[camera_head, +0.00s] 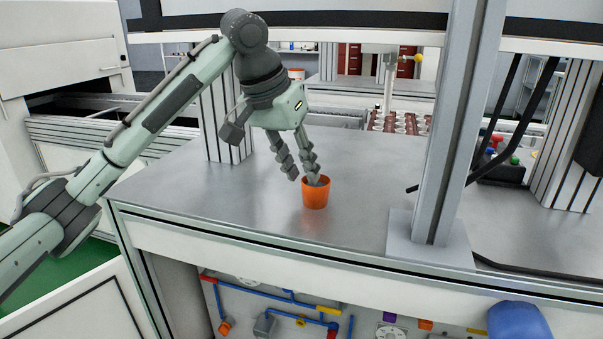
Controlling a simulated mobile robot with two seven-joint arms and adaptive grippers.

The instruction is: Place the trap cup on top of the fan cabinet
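An orange cup (315,195), which I take to be the trap cup, stands upright on the grey metal tabletop (370,165). My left gripper (305,180) points down at it with its two fingers apart. The right finger's tip overlaps the cup's mouth and seems to be inside the rim. The left finger's tip is outside, just left of the cup, with a small gap visible. I cannot tell whether either finger touches the cup. My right gripper is not in view. I cannot tell which thing here is the fan cabinet.
A metal post (448,130) rises from the tabletop right of the cup. A dark box with coloured knobs (500,165) is farther right. A brown tray with several white-rimmed pots (400,122) is behind. The tabletop around the cup is clear.

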